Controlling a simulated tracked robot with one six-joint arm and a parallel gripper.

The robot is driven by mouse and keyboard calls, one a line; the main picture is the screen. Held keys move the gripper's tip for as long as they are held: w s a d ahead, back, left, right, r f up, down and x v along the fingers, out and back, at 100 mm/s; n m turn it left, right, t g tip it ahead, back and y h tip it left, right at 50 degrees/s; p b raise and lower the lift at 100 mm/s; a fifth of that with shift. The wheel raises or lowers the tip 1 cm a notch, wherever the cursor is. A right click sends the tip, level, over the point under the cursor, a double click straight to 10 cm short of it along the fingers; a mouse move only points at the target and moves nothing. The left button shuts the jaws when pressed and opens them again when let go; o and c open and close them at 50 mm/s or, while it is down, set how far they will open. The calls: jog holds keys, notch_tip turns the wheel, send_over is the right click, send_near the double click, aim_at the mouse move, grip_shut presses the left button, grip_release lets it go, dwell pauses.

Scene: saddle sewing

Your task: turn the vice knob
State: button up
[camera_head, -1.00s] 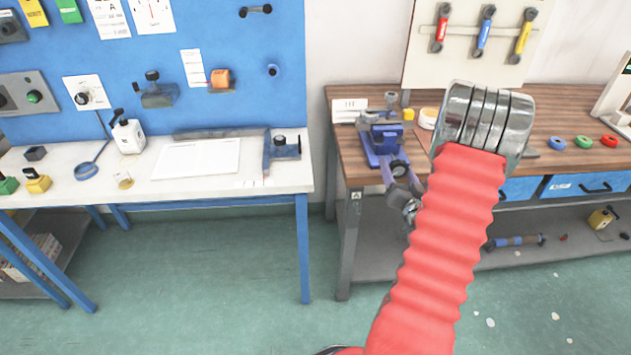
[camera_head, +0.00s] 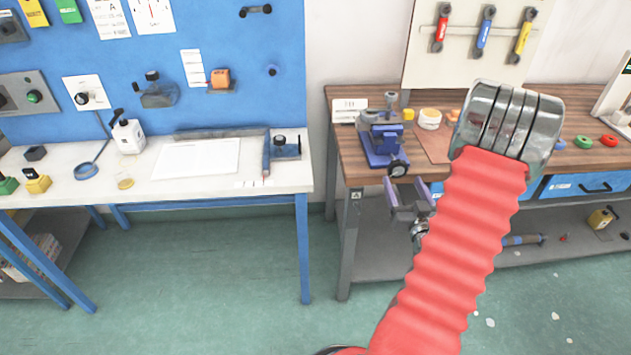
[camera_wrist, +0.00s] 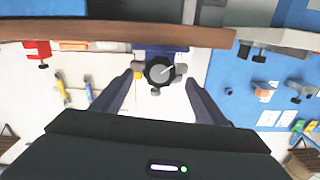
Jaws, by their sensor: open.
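The blue vice (camera_head: 384,145) is mounted at the left front of the wooden bench. Its round dark knob (camera_head: 398,169) faces out at the front edge. In the wrist view the knob (camera_wrist: 159,71) has a light pointer line and grey lugs on its sides. My gripper (camera_head: 400,190) is just below and in front of the knob, with its two fingers spread. In the wrist view my gripper (camera_wrist: 158,84) has one finger on each side of the knob, with gaps showing, so it is not gripping it.
A white table (camera_head: 220,183) with a blue frame stands at the left. Green floor lies open between them.

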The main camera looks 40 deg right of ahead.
jog(key=v, duration=0.7)
jog(key=shift+w+a+r+n+g+y, duration=1.8)
jog(key=shift+w+a, duration=1.75)
jog(key=shift+w, duration=2.1)
jog(key=a+r+g, duration=0.1)
jog(key=a+r, duration=0.3)
jog(key=a, duration=0.4)
jog(key=a+r+n+g+y, duration=0.1)
jog(key=a+r+g, duration=0.1)
jog(key=a+r, duration=0.2)
jog(key=shift+a, duration=1.9)
jog(key=shift+c, duration=0.3)
